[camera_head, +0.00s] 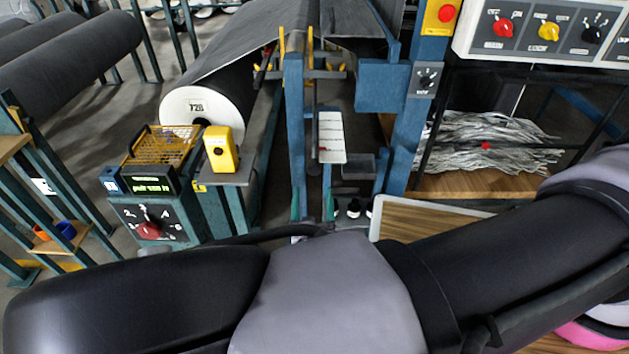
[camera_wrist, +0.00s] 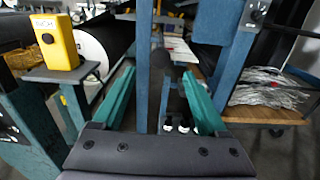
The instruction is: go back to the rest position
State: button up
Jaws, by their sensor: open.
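My gripper (camera_wrist: 159,76) shows in the wrist view with its two green fingers spread wide apart and nothing between them. The fingers point toward a blue upright post of the machine frame (camera_wrist: 143,60), and I cannot tell how near it is. In the head view my dark and grey arm crosses the whole foreground and mostly hides the gripper. The same blue frame (camera_head: 294,110) stands beyond the arm there.
A yellow button box (camera_head: 221,150) stands on a blue stand at left, near a control box with a red knob (camera_head: 149,230). A large grey roll (camera_head: 228,95) lies behind. Shredded grey strips (camera_head: 485,145) lie on a wooden shelf at right. A wood-topped panel (camera_head: 425,218) is beside my arm.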

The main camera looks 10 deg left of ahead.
jog(key=shift+s+d, duration=0.15)
jog(key=shift+s, duration=0.3)
jog(key=w+d+r+m+g+h, duration=0.65)
jog(key=d+r+m, duration=0.35)
jog(key=m, duration=0.2)
jog(key=w+d+r+m+g+h, duration=0.6)
jog(key=d+r+m, duration=0.35)
jog(key=m, duration=0.35)
jog(key=s+d+r+m+t+y, duration=0.1)
jog(key=s+d+r+m+y, duration=0.1)
jog(key=d+r+m+y, duration=0.3)
jog(key=s+d+r+m+t+y, duration=0.1)
jog(key=d+r+m+y, duration=0.4)
jog(key=d+r+m, duration=0.7)
notch_tip(320, 180, up, 8)
jog(key=shift+s+d+r+m, duration=0.15)
jog(key=shift+s+d+m, duration=0.25)
jog(key=shift+s, duration=0.3)
jog(key=shift+a, duration=0.1)
